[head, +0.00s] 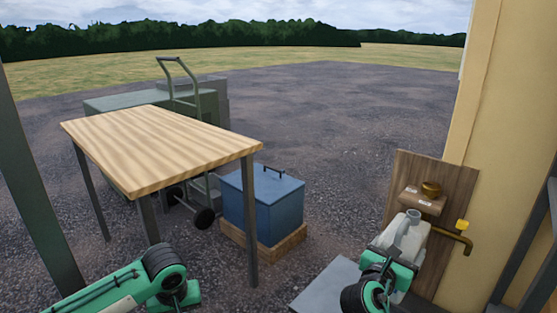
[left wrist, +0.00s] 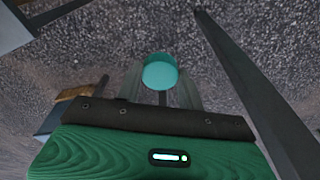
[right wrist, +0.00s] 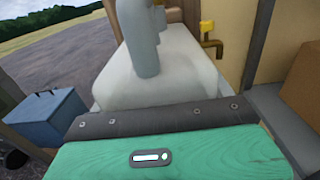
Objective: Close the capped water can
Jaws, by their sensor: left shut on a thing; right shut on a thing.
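The water can (head: 408,240) is a pale, whitish jug with a grey neck, upright in front of the wall tap (head: 455,238). The right wrist view shows its white body (right wrist: 165,65) and neck (right wrist: 140,40) close up. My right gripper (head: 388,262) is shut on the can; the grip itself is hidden. A brass-coloured round piece (head: 431,188), possibly a cap, sits on a small wooden wall shelf (head: 422,201) above the can. My left gripper (left wrist: 160,80) is shut on a teal round thing (left wrist: 160,71), low at the left, over the gravel.
A striped wooden table (head: 160,145) stands at the left. A blue lidded box (head: 262,205) rests on a wooden base beside it. A hand truck (head: 178,80) stands behind the table. A grey slab (head: 328,284) lies left of the can. Gravel between box and wall is clear.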

